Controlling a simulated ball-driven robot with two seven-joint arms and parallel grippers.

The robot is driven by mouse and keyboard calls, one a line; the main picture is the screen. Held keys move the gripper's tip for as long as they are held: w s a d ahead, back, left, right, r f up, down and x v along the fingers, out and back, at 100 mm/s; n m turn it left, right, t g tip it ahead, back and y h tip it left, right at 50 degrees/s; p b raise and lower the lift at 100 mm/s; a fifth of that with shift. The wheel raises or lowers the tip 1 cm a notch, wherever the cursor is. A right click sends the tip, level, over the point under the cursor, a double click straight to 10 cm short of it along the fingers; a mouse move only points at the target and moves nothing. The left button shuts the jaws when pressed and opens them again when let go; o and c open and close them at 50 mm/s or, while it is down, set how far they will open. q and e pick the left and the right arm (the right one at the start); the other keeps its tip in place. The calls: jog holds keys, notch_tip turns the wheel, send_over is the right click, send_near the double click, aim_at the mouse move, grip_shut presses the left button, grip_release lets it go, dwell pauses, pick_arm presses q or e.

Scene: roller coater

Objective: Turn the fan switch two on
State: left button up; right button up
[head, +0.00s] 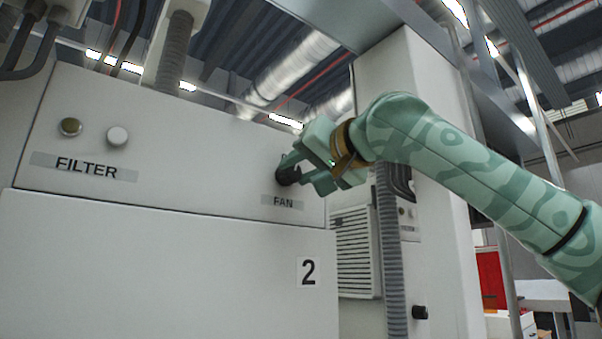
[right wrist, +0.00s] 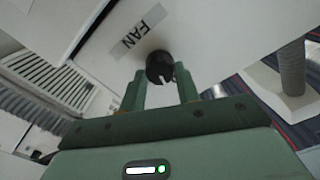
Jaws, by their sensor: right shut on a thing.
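The fan switch (head: 287,176) is a round black knob on the white cabinet front, just above the FAN label (head: 283,202). A sign with the number 2 (head: 308,272) is on the panel below it. My right gripper (head: 303,178) is at the knob with its fingers on either side of it, shut on it. In the right wrist view, the knob (right wrist: 160,67) with a pale pointer mark sits between the fingertips (right wrist: 160,85), and the FAN label (right wrist: 140,33) is beyond it. The left gripper is not in view.
To the right are a vent grille (head: 355,251), a ribbed grey hose (head: 390,262) and another black knob (head: 419,312) low on a white cabinet.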

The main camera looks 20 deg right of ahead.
jog(key=m+b, duration=0.2)
jog(key=m, duration=0.2)
jog(key=shift+f+m, duration=0.15)
jog(key=shift+m, duration=0.15)
jog(key=m+b, duration=0.2)
jog(key=m, duration=0.1)
jog(key=shift+m, duration=0.3)
jog(key=m+b, duration=0.2)
jog(key=m, duration=0.1)
jog(key=shift+f, duration=0.1)
jog(key=shift+w+m+b, duration=0.1)
jog(key=shift+m+b, duration=0.65)
jog(key=shift+m, duration=1.25)
jog(key=o, duration=1)
jog(key=shift+d, duration=0.1)
